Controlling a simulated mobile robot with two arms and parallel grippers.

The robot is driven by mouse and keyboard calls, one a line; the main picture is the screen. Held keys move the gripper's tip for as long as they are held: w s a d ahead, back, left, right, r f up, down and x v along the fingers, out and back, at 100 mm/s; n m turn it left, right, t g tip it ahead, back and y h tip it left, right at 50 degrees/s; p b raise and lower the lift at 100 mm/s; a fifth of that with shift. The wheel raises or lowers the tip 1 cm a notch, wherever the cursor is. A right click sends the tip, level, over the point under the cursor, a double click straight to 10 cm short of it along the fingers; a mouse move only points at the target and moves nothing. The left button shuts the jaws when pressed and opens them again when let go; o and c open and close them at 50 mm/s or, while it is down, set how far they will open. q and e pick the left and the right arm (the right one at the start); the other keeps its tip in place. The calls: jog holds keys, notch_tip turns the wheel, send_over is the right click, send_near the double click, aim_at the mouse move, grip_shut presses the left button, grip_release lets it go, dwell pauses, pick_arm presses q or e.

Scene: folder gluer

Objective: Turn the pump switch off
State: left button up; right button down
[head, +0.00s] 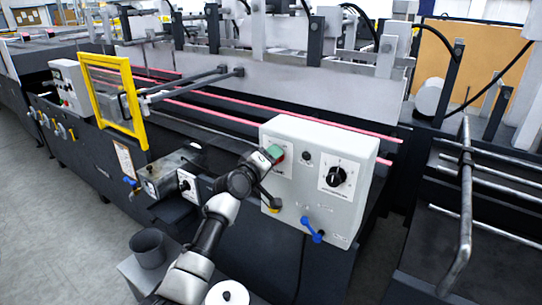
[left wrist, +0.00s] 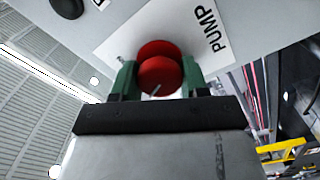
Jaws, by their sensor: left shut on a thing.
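The pump switch is a round red knob (left wrist: 160,72) on a white plate marked PUMP (left wrist: 209,27) in the left wrist view. A small pale mark shows on its near edge. In the head view a bit of its red (head: 281,158) shows on the left part of the light grey control box (head: 302,222). My left gripper (left wrist: 157,82) has its green fingers on both sides of the red knob and is shut on it. In the head view the green fingertips (head: 274,152) are at the box's front, hiding most of the knob. My right gripper is not in view.
The box also carries a black rotary knob (head: 337,177), a small black button (head: 306,157) and a blue handle (head: 312,230). A smaller control unit (head: 170,177) and a yellow frame (head: 133,100) are to the left. A dark cup (head: 148,249) stands at the lower left.

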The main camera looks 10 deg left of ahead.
pick_arm(q)
jog(key=shift+n, duration=1)
jog(key=shift+f, duration=0.1)
jog(key=o, duration=0.9)
jog(key=v, duration=1.1)
jog(key=shift+w, duration=0.1)
